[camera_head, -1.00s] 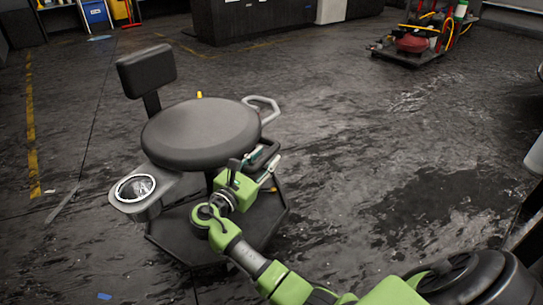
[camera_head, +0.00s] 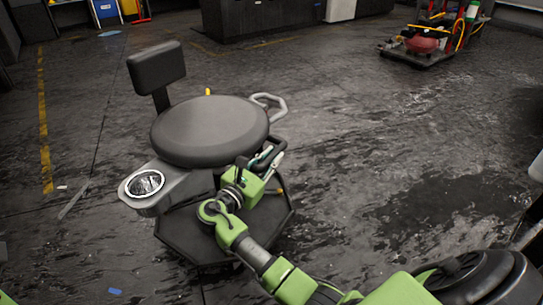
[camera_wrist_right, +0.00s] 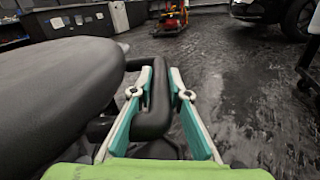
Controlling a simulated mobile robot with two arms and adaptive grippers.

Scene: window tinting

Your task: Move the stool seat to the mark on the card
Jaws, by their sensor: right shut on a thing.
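The stool has a round dark seat (camera_head: 210,130), a backrest (camera_head: 157,67) on a post at its far left, and a dark polygonal base (camera_head: 205,235). A black loop handle (camera_head: 279,141) sticks out on the seat's right side. My right gripper (camera_head: 268,160) is shut on this handle. In the right wrist view, the teal-and-grey fingers of my right gripper (camera_wrist_right: 155,105) lie on both sides of the black handle bar (camera_wrist_right: 153,122), with the seat (camera_wrist_right: 60,85) to the left. I cannot make out the card or its mark. My left gripper is not in view.
A grey arm with a round cup holder (camera_head: 145,183) juts from the stool's left. A red machine on a cart (camera_head: 420,43) stands far right. Dark cabinets (camera_head: 262,18) line the back. The floor around is mostly clear.

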